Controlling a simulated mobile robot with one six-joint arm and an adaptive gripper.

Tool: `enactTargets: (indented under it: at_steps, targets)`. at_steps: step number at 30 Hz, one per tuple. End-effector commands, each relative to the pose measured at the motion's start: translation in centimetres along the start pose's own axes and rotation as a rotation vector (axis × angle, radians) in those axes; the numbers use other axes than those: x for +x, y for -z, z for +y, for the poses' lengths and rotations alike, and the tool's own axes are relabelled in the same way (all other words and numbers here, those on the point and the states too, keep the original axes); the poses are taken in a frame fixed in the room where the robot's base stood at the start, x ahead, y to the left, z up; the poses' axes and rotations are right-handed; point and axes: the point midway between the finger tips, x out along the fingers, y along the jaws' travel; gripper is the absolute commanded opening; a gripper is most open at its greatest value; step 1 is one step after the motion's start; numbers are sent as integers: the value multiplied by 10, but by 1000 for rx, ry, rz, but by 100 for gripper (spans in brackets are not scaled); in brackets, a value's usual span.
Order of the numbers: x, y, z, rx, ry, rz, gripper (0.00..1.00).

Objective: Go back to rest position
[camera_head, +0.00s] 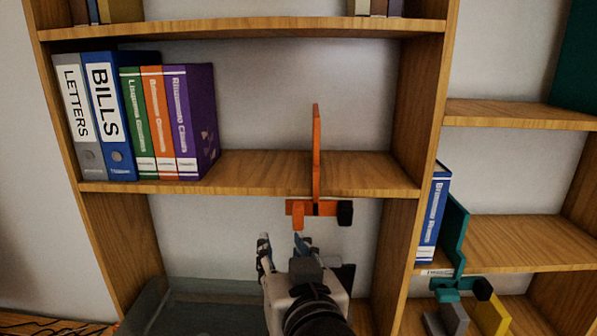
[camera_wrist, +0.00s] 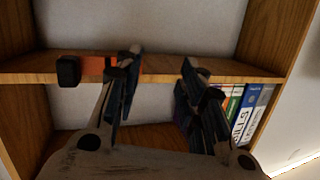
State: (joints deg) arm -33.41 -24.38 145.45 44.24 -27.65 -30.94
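My gripper (camera_head: 282,243) is below the front edge of the middle shelf, its two fingers apart with nothing between them. In the wrist view my gripper (camera_wrist: 160,64) also shows open and empty. An orange bookend (camera_head: 316,150) stands upright on the shelf, with its orange clamp part and black knob (camera_head: 345,213) at the front edge. The gripper is just below and left of this clamp in the head view. In the wrist view one finger overlaps the orange clamp (camera_wrist: 94,66); I cannot tell whether they touch.
A wooden shelf (camera_head: 255,175) holds several upright binders and books, including a blue binder (camera_head: 110,115), at its left. Bare shelf lies between the purple book (camera_head: 190,120) and the bookend. At right, a teal bookend (camera_head: 453,235) stands beside a blue book (camera_head: 433,215).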

Motion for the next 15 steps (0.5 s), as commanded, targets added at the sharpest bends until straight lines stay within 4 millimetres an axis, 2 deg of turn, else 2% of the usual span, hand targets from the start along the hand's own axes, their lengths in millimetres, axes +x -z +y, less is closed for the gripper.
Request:
enactTargets:
  at_steps: [5, 8, 12, 15]
  targets:
    - [-27, -41, 18, 4, 82, -248, 37]
    - [-54, -74, 40, 1, 63, -425, 37]
    - [-106, -118, 80, 11, -42, -673, 37]
    - [-143, -139, 106, 30, -137, -814, 37]
